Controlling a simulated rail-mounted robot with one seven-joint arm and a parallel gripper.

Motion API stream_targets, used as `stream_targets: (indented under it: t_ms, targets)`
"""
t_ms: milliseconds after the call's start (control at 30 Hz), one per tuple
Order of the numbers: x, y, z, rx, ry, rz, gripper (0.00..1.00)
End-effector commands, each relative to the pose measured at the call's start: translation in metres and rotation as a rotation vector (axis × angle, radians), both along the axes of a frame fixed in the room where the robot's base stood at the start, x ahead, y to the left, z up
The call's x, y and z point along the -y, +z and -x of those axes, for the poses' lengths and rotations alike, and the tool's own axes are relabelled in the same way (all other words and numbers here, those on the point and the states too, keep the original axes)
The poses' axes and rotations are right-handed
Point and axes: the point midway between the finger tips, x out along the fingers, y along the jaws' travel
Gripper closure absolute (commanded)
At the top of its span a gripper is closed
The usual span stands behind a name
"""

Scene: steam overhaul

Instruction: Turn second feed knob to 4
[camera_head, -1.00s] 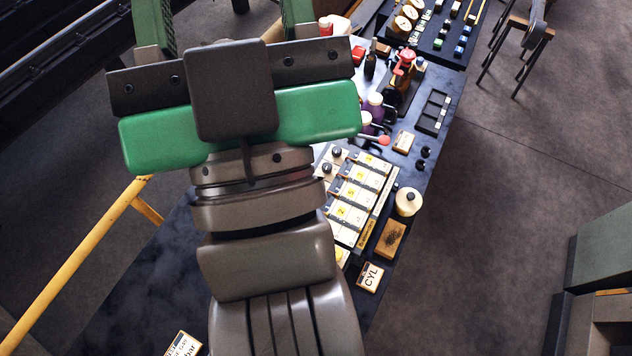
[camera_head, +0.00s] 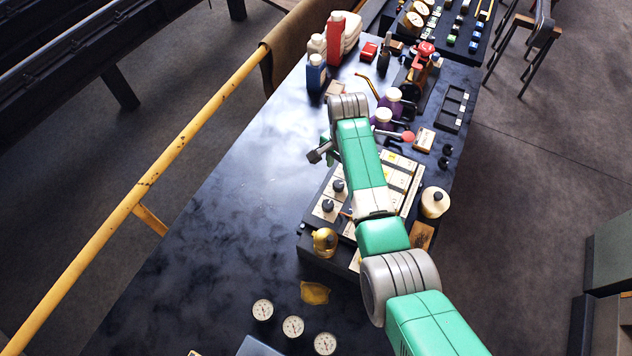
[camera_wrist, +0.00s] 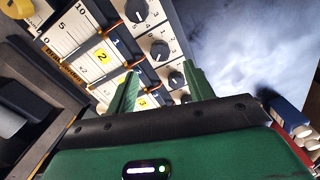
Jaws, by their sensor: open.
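The feed panel (camera_head: 398,166) is a dark box with cream strips and black feed knobs. In the wrist view, one knob (camera_wrist: 135,10) is at the top edge, another (camera_wrist: 160,50) is just below it, and a further one (camera_wrist: 177,78) lies lower, partly between my fingers. Small numbers ring the dials. Yellow labels read 2 (camera_wrist: 102,55) and 3 (camera_wrist: 143,102). I cannot tell for certain which knob is the second or its setting. In the head view, two knobs (camera_head: 337,186) (camera_head: 327,205) show. My gripper (camera_wrist: 160,72) is open and empty, above the panel.
A brass-coloured fitting (camera_head: 325,240) sits at the panel's near left corner. A cream pot (camera_head: 434,202) stands to its right. Purple bottles (camera_head: 391,98) and a red-knobbed lever (camera_head: 407,136) are behind. Gauges (camera_head: 293,327) lie in front. The table's left side is clear.

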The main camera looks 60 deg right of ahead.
Motion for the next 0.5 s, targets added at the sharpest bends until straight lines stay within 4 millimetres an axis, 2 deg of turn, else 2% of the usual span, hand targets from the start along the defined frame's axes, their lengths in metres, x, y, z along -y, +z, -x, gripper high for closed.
stream_targets:
  t_ms: [67,333,500]
  targets:
    - [0.000,-0.006,0.000,0.000,0.002,0.000,0.48]
    - [-0.001,-0.058,-0.001,0.001,0.005,0.000,0.48]
    - [0.000,-0.075,-0.001,0.003,0.006,0.004,0.48]
